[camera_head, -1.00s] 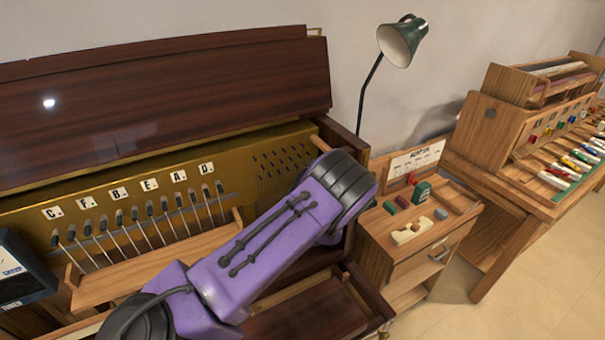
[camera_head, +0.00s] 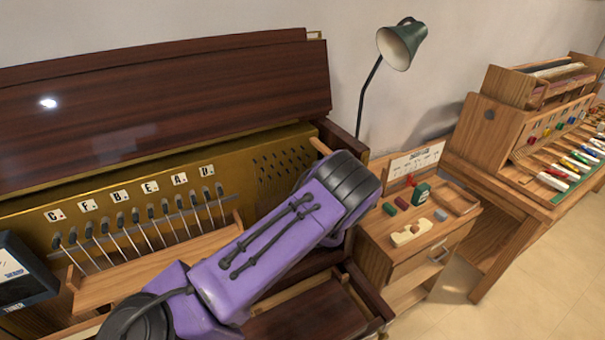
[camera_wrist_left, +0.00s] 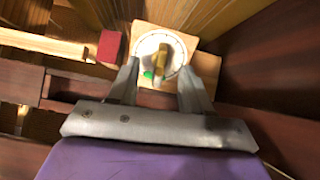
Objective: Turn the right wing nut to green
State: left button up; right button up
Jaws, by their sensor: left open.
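In the left wrist view a brass wing nut (camera_wrist_left: 161,60) stands upright on a round white dial (camera_wrist_left: 144,46) with markings. The dial sits on a light wooden block (camera_wrist_left: 206,64). A small green mark (camera_wrist_left: 148,75) shows at the dial's lower left, beside the nut. My left gripper (camera_wrist_left: 161,72) is open, its two fingers on either side of the dial's near part, with the nut between and just ahead of them. Contact with the nut cannot be told. In the head view my purple left arm hides the gripper, nut and dial. My right gripper is not in view.
A red block (camera_wrist_left: 110,47) stands left of the dial, beside a wooden rail (camera_wrist_left: 45,43). In the head view, a brass panel with several levers (camera_head: 165,228) lies left of my arm. A small wooden cabinet (camera_head: 378,235) and a green lamp (camera_head: 402,42) are to the right.

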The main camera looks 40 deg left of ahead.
pick_arm(q)
jog(key=shift+p+v, duration=0.4)
jog(key=shift+v, duration=0.45)
jog(key=v, duration=0.8)
jog(key=shift+d, duration=0.1)
